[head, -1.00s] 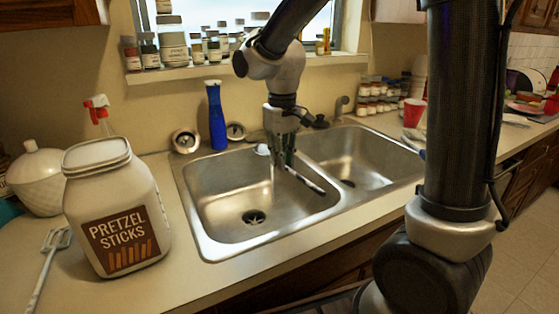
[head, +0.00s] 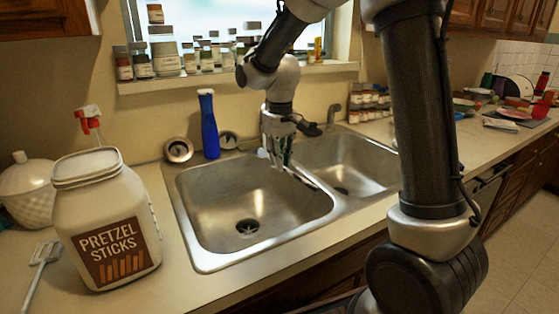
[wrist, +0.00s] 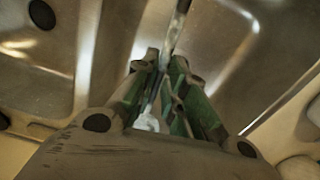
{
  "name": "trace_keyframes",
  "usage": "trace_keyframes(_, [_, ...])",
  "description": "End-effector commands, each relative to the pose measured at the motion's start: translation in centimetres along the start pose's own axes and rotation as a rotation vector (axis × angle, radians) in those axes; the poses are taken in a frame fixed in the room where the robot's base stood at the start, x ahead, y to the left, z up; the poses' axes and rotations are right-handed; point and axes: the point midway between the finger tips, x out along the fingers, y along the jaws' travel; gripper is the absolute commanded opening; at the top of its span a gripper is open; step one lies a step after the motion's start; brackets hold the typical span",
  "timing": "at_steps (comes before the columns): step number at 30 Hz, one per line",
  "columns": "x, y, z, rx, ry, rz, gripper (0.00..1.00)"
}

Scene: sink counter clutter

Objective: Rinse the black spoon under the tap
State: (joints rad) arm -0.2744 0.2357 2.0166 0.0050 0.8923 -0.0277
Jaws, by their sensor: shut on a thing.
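My gripper (head: 280,163) is above the back of the sink, near the divider between the basins. It is shut on the black spoon (head: 303,179), which shows as a thin dark strip with a bright glint, slanting down to the right near the divider. In the wrist view the spoon (wrist: 177,30) runs up from between my green fingers (wrist: 163,85), over the metal sink. Its far end is cut off there. A grey upright fitting (head: 335,113) stands behind the right basin. I cannot tell whether it is the tap, or whether water runs.
The left basin (head: 215,215) and right basin (head: 355,165) look empty. A blue bottle (head: 209,128) stands behind the left basin. A pretzel sticks jar (head: 107,225) and a slotted spatula (head: 42,262) are on the left counter. Spice jars (head: 370,105) line the back right.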

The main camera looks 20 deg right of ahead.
Motion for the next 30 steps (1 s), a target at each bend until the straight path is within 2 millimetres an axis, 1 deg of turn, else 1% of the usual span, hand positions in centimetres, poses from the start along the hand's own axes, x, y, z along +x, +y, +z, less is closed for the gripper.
trace_keyframes(13, [0.0,0.06,0.09,0.0,0.0,0.0,0.0])
trace_keyframes(22, [0.02,0.8,0.88,0.0,-0.001,0.0,0.0])
trace_keyframes(30, [0.02,0.56,0.65,-0.001,-0.001,0.0,0.0])
